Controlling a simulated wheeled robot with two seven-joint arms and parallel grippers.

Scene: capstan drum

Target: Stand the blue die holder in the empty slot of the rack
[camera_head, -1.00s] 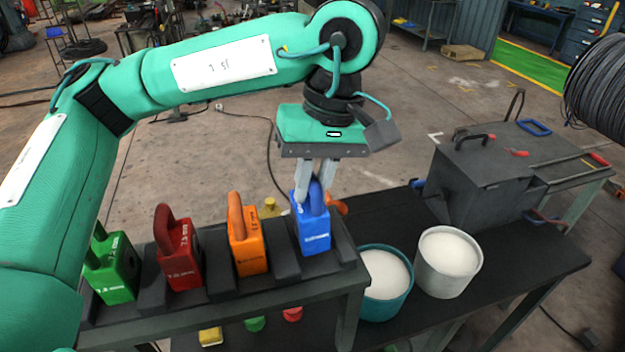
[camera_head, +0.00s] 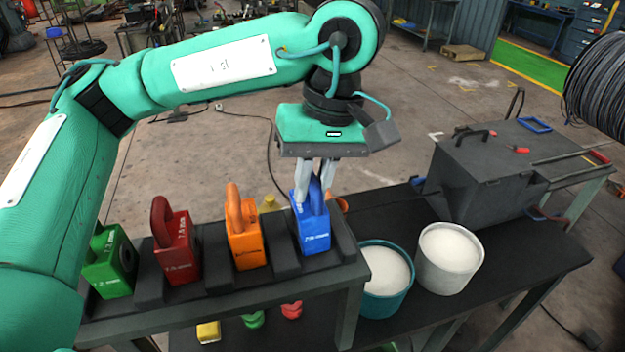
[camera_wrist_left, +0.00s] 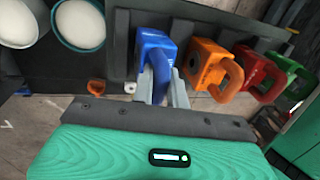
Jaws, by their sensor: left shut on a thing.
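The blue die holder (camera_head: 314,232) stands upright in the rightmost slot of the dark rack (camera_head: 277,262), at the right end of the row. It also shows in the left wrist view (camera_wrist_left: 154,44). My left gripper (camera_head: 314,192) is above it, with its fingers shut on the holder's blue handle. The left wrist view shows the two fingers (camera_wrist_left: 162,93) on either side of that handle. The bottom of the holder is hidden by the rack's front, so I cannot tell whether it is fully seated. My right gripper is in neither view.
Green (camera_head: 108,268), red (camera_head: 178,254) and orange (camera_head: 243,241) die holders stand in the other slots to the left. A teal tub (camera_head: 385,306) and a grey tub (camera_head: 447,285) of white powder stand right of the rack. A dark metal box (camera_head: 480,175) is behind them.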

